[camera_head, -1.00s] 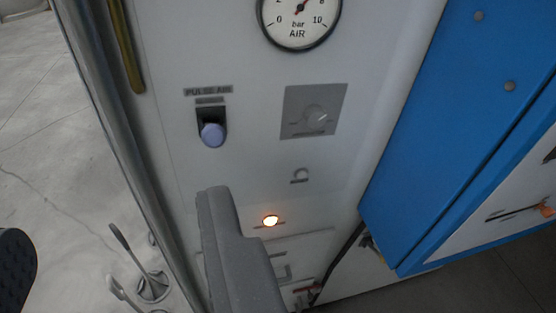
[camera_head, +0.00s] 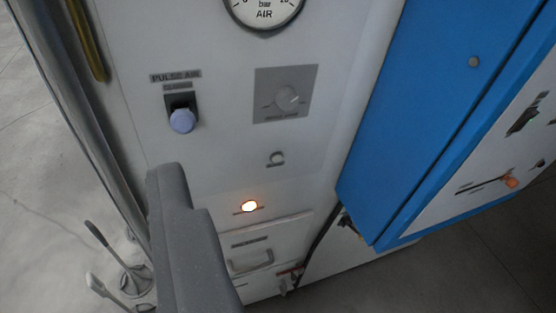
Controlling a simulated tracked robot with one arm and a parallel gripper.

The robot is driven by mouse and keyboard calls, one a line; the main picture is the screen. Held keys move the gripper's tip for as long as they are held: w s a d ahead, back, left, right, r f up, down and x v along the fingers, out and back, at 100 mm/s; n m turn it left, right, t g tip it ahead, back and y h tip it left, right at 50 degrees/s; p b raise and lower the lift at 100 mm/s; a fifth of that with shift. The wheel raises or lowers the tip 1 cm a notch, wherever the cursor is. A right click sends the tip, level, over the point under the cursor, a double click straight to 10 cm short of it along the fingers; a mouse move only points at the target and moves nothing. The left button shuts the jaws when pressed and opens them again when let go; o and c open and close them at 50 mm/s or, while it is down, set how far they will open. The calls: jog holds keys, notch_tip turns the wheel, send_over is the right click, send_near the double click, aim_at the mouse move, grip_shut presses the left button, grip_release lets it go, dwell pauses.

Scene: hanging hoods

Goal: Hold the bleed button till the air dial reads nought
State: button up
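The air dial (camera_head: 264,10) is at the top of a pale panel. Its upper part is cut off and its needle is out of view, so I cannot read it. A small round grey button (camera_head: 277,158) sits lower on the panel. The label under it is too small to read, so I cannot tell whether it is the bleed button. One grey finger of my gripper (camera_head: 188,240) stands in front of the lower panel, below and left of the button. Nothing is held against its left side. The other finger is outside the picture.
A lilac knob (camera_head: 182,120) sits under a "PULSE AIR" label. An orange lamp (camera_head: 249,206) is lit. A blue cabinet (camera_head: 430,110) stands right. Levers (camera_head: 122,275) rise from the floor at lower left.

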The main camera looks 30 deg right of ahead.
grip_shut()
dwell(1.8)
